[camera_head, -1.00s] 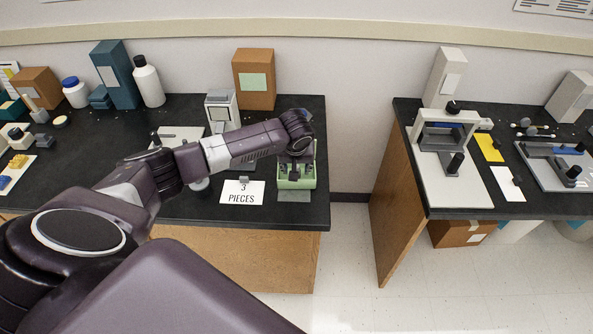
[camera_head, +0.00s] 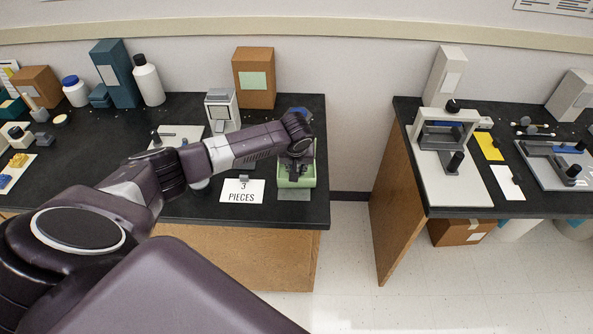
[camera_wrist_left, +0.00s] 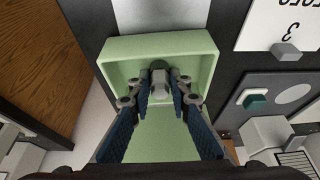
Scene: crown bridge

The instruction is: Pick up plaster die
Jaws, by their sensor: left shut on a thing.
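A small pale grey piece, which looks like the plaster die (camera_wrist_left: 161,97), is in the pale green tray (camera_wrist_left: 118,62) in the left wrist view. My left gripper (camera_wrist_left: 160,84) reaches down into the tray, its blue-padded fingers on both sides of the piece and shut on it. In the head view my left gripper (camera_head: 295,172) is over the green tray (camera_head: 297,184) at the right end of the left bench. The die is hidden there behind my gripper. My right gripper is not in view.
A "3 PIECES" card (camera_head: 242,191) lies left of the tray. A brown box (camera_head: 255,78) and a grey-white device (camera_head: 222,110) stand behind. A floor gap separates this bench from the right bench, which holds a grey frame fixture (camera_head: 443,130).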

